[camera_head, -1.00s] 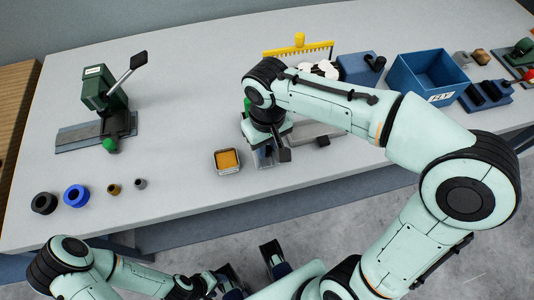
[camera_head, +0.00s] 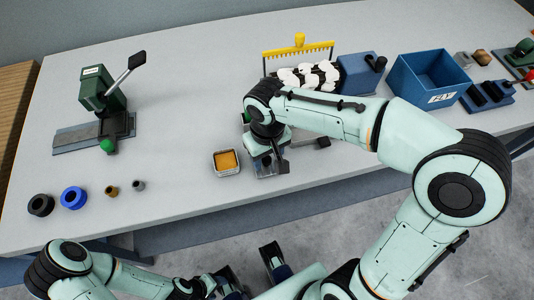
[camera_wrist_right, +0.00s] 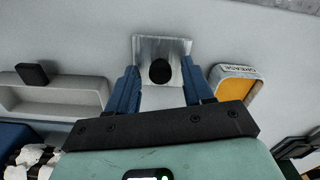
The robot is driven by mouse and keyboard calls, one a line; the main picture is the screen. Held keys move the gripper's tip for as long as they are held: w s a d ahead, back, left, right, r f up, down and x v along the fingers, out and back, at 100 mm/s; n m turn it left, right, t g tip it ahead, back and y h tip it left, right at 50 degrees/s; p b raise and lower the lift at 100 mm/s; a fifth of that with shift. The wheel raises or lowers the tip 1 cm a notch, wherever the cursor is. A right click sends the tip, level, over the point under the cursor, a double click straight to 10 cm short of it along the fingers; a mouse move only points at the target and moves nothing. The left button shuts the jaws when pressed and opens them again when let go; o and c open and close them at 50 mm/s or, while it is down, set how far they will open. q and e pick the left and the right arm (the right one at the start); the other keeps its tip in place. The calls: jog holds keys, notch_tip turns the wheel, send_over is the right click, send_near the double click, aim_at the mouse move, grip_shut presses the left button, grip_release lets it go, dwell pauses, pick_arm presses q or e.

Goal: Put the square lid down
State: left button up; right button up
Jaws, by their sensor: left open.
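The square lid (camera_wrist_right: 144,48) is a silver metal plate with a round black knob. In the right wrist view it lies flat over the grey table top, beside the grease tin. My right gripper (camera_wrist_right: 161,88) is over it, its blue fingers apart on either side of the knob, with gaps showing between. In the head view my right gripper (camera_head: 270,160) hides most of the lid. The open square grease tin (camera_head: 228,162) with orange contents stands just left of it; it also shows in the wrist view (camera_wrist_right: 238,90). My left gripper (camera_head: 249,268) is open and empty, in front of the table.
A grey tray-like piece with a black block (camera_wrist_right: 55,95) lies on the lid's other side. A yellow rake (camera_head: 299,48), white fluffy pieces (camera_head: 310,75) and a blue bin (camera_head: 430,80) stand behind. A green press (camera_head: 100,95) and several small rings (camera_head: 74,197) are left. The table's left middle is clear.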

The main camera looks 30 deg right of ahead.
aim_at(267, 159)
notch_tip(267, 159, up, 12)
jog(key=p, duration=0.2)
jog(key=shift+r+p, duration=0.2)
jog(key=shift+p, duration=0.15)
dwell(0.5)
